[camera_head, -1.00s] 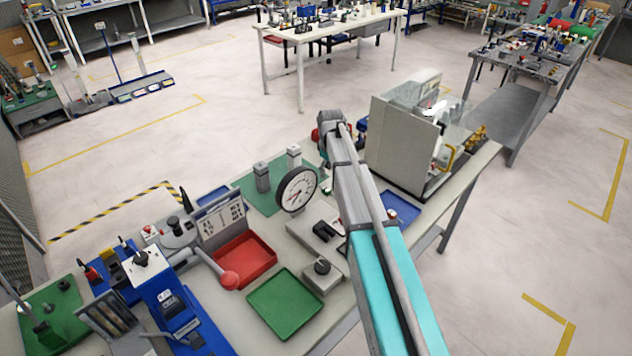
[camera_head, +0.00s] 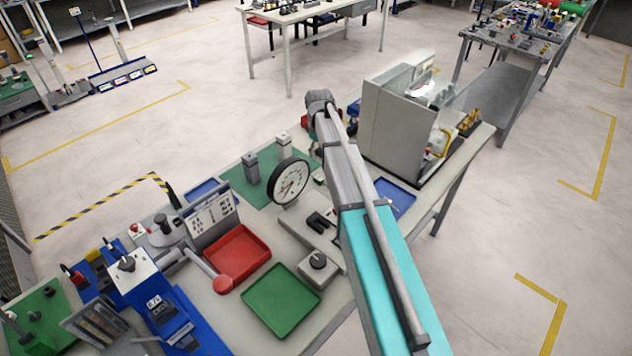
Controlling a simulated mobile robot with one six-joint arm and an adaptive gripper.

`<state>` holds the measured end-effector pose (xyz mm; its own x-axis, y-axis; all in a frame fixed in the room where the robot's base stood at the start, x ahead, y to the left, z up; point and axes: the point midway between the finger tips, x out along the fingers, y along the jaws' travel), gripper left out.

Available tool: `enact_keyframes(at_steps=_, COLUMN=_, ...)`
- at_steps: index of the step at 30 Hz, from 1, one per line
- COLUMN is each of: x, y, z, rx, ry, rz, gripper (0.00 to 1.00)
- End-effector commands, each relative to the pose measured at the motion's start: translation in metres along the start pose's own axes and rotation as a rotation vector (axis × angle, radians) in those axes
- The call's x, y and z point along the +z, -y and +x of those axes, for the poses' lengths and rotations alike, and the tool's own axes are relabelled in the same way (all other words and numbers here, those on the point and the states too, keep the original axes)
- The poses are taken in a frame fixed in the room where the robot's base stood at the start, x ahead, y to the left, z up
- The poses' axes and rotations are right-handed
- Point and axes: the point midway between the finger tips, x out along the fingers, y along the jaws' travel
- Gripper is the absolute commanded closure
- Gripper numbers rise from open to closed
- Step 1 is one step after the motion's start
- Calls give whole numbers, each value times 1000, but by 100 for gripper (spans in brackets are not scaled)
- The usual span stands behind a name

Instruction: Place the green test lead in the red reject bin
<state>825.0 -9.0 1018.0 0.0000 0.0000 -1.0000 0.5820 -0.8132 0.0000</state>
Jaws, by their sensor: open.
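The red reject bin appears as a shallow red tray (camera_head: 262,240) on the bench, left of my arm, and it looks empty. I cannot make out the green test lead anywhere in this view. My arm reaches from the lower right up to the far side of the bench, between the dial gauge and the large grey box. Its wrist end is above the bench's far edge. My gripper's fingers are hidden behind the wrist, so I cannot see what lies at them.
A green tray (camera_head: 281,300) lies in front of the red one. A dial gauge (camera_head: 290,181) stands behind them. A large grey box-shaped machine (camera_head: 396,128) stands right of my arm. A blue tray (camera_head: 393,197) lies near it. Blue fixtures (camera_head: 170,312) crowd the left end.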

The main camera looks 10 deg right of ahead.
Motion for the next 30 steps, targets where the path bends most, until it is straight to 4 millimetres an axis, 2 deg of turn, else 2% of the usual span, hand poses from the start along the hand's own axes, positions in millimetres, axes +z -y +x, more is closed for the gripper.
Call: enact_keyframes(at_steps=30, x=-1, y=1, z=78, rx=0, ry=0, rz=-2, gripper=26)
